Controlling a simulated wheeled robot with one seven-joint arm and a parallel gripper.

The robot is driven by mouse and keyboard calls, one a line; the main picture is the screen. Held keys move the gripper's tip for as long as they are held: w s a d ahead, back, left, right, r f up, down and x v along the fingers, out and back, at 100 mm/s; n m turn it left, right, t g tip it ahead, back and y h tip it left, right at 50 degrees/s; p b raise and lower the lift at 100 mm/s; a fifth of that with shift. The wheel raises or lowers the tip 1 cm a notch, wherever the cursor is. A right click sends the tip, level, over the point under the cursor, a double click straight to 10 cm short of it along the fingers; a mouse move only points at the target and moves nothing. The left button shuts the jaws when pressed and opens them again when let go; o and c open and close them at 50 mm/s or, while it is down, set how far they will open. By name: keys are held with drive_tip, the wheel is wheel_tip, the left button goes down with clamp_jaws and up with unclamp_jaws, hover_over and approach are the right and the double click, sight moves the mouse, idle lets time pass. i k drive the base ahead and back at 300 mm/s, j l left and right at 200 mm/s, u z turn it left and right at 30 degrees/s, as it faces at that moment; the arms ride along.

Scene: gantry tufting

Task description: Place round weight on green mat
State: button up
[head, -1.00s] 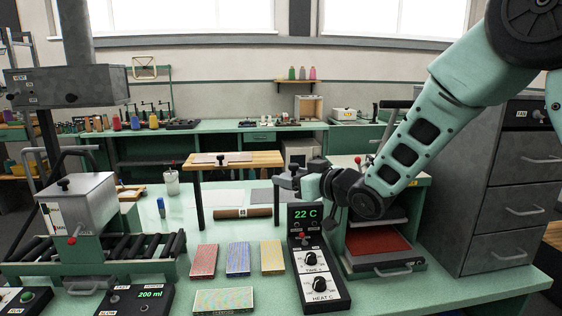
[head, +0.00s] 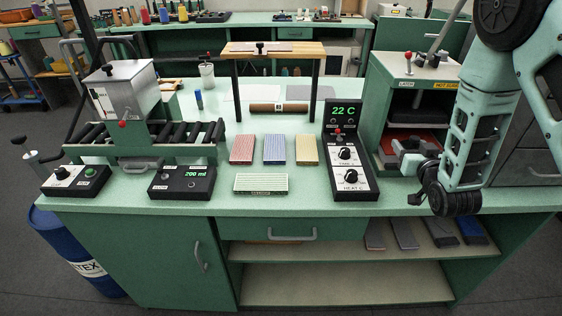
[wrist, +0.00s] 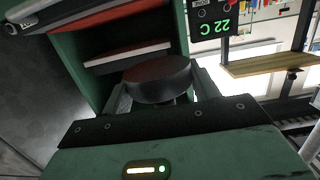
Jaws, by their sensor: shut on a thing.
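My gripper (head: 410,152) is at the right of the bench, in front of the green press, with the arm hanging down at its right. In the wrist view my gripper is shut on the round weight (wrist: 158,88), a dark thick disc with a reddish-brown top, held between the two fingers. In the head view the weight cannot be made out clearly. The green mat (head: 260,183), pale green and striped, lies flat near the bench's front edge, well to the left of my gripper.
Red (head: 242,149), blue (head: 274,149) and yellow (head: 307,150) mats lie behind the green one. The heat control box (head: 352,181) stands between the mats and my gripper. The press (head: 390,100) has open shelves. A dispenser box (head: 182,184) is at left.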

sight(261, 181)
drive_tip(key=j+z, duration=0.1)
drive_tip(key=j, duration=0.4)
drive_tip(key=k+j+z, duration=0.15)
drive_tip(key=j, duration=0.35)
drive_tip(key=j+z, duration=0.1)
drive_tip(key=j, duration=0.4)
drive_tip(key=k+j+z, duration=0.1)
drive_tip(key=j, duration=0.4)
drive_tip(key=k+j+z, duration=0.1)
drive_tip(key=j, duration=0.4)
